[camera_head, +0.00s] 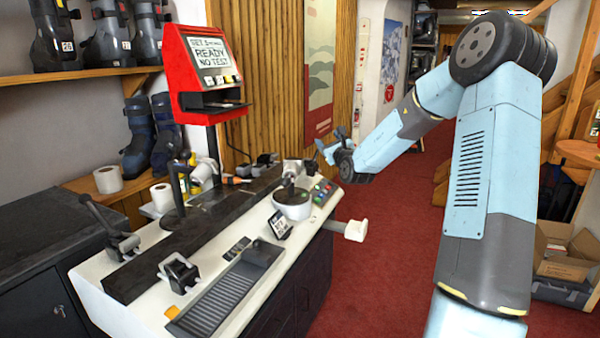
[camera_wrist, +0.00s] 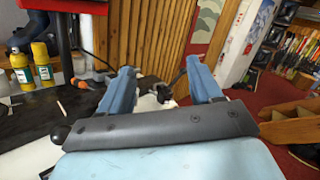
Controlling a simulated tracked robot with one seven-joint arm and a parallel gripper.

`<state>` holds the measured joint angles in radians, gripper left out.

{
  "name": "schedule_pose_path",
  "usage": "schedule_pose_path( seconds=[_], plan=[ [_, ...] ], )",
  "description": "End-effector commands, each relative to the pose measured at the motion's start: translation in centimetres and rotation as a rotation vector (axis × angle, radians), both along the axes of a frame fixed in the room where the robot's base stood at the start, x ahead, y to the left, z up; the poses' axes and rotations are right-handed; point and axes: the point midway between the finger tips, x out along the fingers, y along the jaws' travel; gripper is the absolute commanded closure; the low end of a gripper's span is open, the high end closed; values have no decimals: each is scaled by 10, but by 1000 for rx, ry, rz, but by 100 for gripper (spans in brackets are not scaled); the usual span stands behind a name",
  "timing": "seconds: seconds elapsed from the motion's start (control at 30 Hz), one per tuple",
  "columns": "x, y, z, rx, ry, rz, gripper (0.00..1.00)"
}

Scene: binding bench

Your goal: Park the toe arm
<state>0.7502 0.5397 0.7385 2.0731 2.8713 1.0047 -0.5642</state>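The binding bench (camera_head: 140,278) has a white top with several levers and clamps. I cannot tell for sure which is the toe arm. A black lever with a clamp block (camera_head: 108,228) leans at its left end. A dark clamp (camera_head: 180,272) sits near the front. A black-knobbed lever stands on a white round base (camera_head: 291,205) toward the right. My gripper (camera_head: 330,143) is above the bench's far right end. In the wrist view its two blue fingers (camera_wrist: 161,82) are wide apart and empty. A white and black fitting (camera_wrist: 155,97) shows beyond and between them.
A red test display (camera_head: 205,72) stands on a post behind the bench. A white knob (camera_head: 352,230) sticks out from the bench's right side. Spray cans (camera_wrist: 42,64) and paper rolls (camera_head: 108,180) stand at the back. Red carpet (camera_head: 385,265) is clear to the right.

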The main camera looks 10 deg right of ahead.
Motion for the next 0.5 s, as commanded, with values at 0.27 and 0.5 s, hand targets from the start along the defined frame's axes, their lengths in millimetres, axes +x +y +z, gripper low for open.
schedule_pose_path(
  seconds=[0.27, 0.5],
  plan=[
    [-6, 16, 13, -18, -19, 26, 36],
    [-28, 20, 2, -18, -10, 35, 36]
  ],
)
